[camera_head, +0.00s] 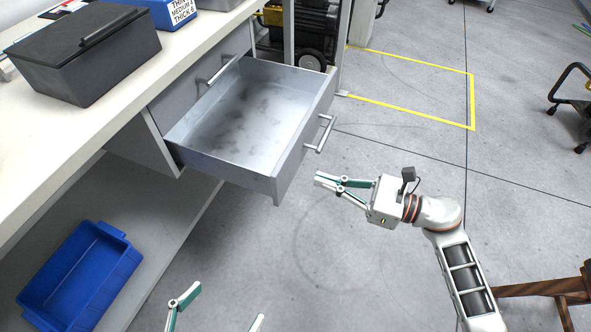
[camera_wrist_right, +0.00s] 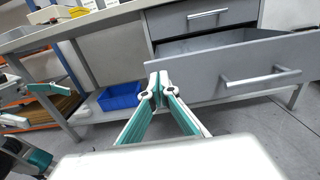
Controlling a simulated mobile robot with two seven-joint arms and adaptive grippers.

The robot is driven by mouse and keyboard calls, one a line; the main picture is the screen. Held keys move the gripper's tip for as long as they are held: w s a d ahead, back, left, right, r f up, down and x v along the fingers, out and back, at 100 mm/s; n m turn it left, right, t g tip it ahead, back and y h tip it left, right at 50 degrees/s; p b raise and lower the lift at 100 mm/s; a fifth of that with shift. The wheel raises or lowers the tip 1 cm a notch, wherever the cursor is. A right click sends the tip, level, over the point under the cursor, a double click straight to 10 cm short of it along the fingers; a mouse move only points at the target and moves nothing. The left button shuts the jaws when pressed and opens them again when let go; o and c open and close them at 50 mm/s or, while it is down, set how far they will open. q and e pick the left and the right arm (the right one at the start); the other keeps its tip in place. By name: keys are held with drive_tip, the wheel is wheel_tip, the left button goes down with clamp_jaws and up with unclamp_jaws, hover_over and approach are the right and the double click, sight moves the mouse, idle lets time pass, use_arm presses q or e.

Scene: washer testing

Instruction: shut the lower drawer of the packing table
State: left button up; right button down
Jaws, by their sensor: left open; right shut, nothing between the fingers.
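The lower drawer (camera_head: 250,115) of the packing table (camera_head: 185,90) is pulled far out and looks empty, with its bar handle (camera_head: 321,133) on the front. The drawer front (camera_wrist_right: 235,72) also shows in the right wrist view, with its handle (camera_wrist_right: 260,78) to the right. The upper drawer (camera_wrist_right: 203,15) above it is shut. My right gripper (camera_head: 317,181) is shut and empty, in front of the drawer and apart from its front and handle; its fingertips also show in the right wrist view (camera_wrist_right: 158,80). My left gripper (camera_head: 222,305) is open at the bottom edge, with only its fingertips visible.
A dark lidded box (camera_head: 85,55) and a blue bin (camera_head: 160,12) stand on the tabletop. Another blue bin (camera_head: 80,277) sits on the lower shelf. A wooden chair or stool (camera_head: 545,290) is at the lower right. The floor before the drawer is clear.

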sight(283, 168)
drive_tip(key=x, duration=0.7)
drive_tip(key=shift+a+f+b, duration=0.1)
drive_tip(key=shift+f+b, duration=0.05)
drive_tip(key=shift+b, duration=0.15)
use_arm(q)
drive_tip(key=shift+d+r, duration=0.15)
drive_tip(key=shift+d, duration=0.05)
use_arm(e)
drive_tip(key=shift+a, duration=0.1)
use_arm(q)
drive_tip(key=shift+w+r, duration=0.2)
drive_tip(key=shift+w, duration=0.05)
drive_tip(key=shift+w, duration=0.1)
use_arm(e)
drive_tip(key=shift+a, duration=0.1)
